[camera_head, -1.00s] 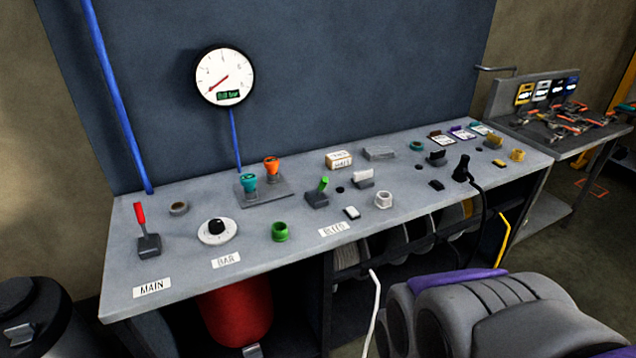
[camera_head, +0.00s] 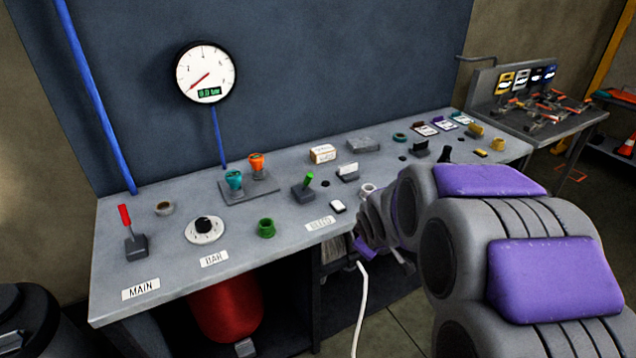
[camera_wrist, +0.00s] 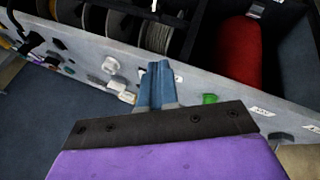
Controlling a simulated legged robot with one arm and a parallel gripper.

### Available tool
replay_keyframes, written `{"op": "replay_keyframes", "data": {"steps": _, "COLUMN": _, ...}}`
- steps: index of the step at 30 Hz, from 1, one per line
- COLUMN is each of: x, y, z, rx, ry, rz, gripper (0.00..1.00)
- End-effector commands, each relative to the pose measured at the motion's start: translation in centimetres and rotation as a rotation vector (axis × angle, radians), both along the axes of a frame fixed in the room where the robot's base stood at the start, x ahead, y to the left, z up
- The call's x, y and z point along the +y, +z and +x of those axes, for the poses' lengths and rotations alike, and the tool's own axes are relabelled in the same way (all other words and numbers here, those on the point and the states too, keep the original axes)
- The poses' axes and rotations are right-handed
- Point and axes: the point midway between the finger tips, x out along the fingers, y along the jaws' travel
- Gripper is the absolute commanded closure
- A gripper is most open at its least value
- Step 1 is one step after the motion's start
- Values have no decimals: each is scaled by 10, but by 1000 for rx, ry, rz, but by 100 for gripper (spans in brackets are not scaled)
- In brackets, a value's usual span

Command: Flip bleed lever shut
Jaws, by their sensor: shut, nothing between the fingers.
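The bleed lever (camera_head: 304,189) has a green handle on a dark grey base, behind the BLEED label (camera_head: 320,223) on the bench. Its handle stands up, leaning slightly right in the head view. My arm reaches in from the right, and its wrist is low at the bench's front edge, right of the lever and apart from it. My fingertips cannot be made out in the head view. In the wrist view my gripper (camera_wrist: 158,68) is shut and empty, pointing toward the bench front. The lever cannot be made out there; my gripper covers part of the bench top.
The BAR dial (camera_head: 205,229) and red MAIN lever (camera_head: 132,232) are farther left. The gauge (camera_head: 206,72) reads about zero. A white hose (camera_head: 361,300) hangs in front.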

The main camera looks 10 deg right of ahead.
Motion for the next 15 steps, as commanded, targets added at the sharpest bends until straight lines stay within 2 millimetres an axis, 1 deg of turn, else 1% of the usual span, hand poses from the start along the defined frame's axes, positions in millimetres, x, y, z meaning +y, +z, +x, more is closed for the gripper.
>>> {"op": "replay_keyframes", "data": {"steps": 1, "x": -4, "y": -3, "z": 17, "rx": -30, "ry": 38, "rz": -18, "gripper": 100}}
{"op": "replay_keyframes", "data": {"steps": 6, "x": -13, "y": -8, "z": 75, "rx": -156, "ry": 184, "rz": -88, "gripper": 100}}
{"op": "replay_keyframes", "data": {"steps": 9, "x": -17, "y": -13, "z": 105, "rx": -231, "ry": 270, "rz": -129, "gripper": 100}}
{"op": "replay_keyframes", "data": {"steps": 15, "x": -20, "y": -24, "z": 158, "rx": -382, "ry": 434, "rz": -211, "gripper": 100}}
